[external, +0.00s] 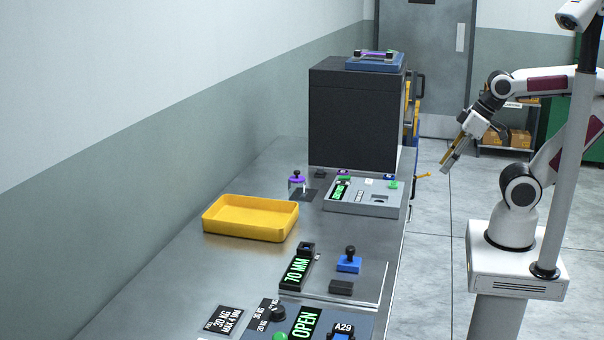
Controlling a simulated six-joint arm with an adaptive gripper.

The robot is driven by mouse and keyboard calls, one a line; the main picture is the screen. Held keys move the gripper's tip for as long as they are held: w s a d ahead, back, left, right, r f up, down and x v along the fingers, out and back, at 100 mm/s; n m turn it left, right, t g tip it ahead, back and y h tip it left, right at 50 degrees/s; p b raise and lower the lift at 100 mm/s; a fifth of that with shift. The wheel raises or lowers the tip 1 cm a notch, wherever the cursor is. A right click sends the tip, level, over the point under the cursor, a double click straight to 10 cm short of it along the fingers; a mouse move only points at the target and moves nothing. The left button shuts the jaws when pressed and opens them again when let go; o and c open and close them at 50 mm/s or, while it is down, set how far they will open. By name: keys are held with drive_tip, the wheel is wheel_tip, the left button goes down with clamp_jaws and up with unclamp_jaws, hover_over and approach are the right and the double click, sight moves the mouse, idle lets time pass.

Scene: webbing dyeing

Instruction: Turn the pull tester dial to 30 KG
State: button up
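The pull tester (360,334) is at the bottom edge of the external view and is partly cut off. Its black round dial (278,313) sits beside a black label strip (262,314) with a 30 KG mark at the top and a second mark below. I cannot tell which mark the dial points to. A green OPEN display (305,323) is right of the dial. A card (223,320) reading 30 KG and MAX 4 MM lies to the left. My gripper (452,158) hangs in the air beyond the bench's right edge, far from the dial. Its finger opening is unclear.
A yellow tray (250,234), a 70 MM display (297,270), a blue block with a black knob (348,262) and a grey control panel (364,208) stand on the metal bench (225,285). A tall dark machine (352,120) stands at the far end.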

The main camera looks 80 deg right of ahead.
drive_tip(key=w+a+f+n+g+y, duration=0.1)
drive_tip(key=w+a+f+n+g, duration=0.15)
drive_tip(key=w+a, duration=0.7)
drive_tip(key=w+a+f+n+g, duration=0.2)
drive_tip(key=w+a+f+n, duration=0.1)
drive_tip(key=w+a, duration=0.6)
drive_tip(key=w+a+f+n, duration=0.1)
drive_tip(key=w+a+f, duration=0.2)
drive_tip(key=a, duration=0.5)
drive_tip(key=w+a+f+n+y, duration=0.1)
drive_tip(key=w+a+f, duration=0.2)
drive_tip(key=a, duration=0.5)
drive_tip(key=w+a+f+n, duration=0.2)
drive_tip(key=w+a+f, duration=0.1)
drive_tip(key=a, duration=0.5)
drive_tip(key=shift+w+a+f+t, duration=0.25)
drive_tip(key=shift+w+f, duration=0.1)
drive_tip(key=shift+f, duration=0.1)
drive_tip(key=w+a, duration=0.2)
drive_tip(key=a, duration=0.1)
drive_tip(key=shift+y, duration=0.4)
drive_tip(key=shift+n+t+y, duration=0.5)
drive_tip(key=shift+n+t, duration=0.1)
drive_tip(key=shift+n, duration=0.05)
drive_tip(key=w+r, duration=0.1)
drive_tip(key=a+r, duration=0.1)
drive_tip(key=w+a+r, duration=0.1)
drive_tip(key=r, duration=0.1)
drive_tip(key=shift+w+a, duration=0.25)
drive_tip(key=shift+w, duration=0.1)
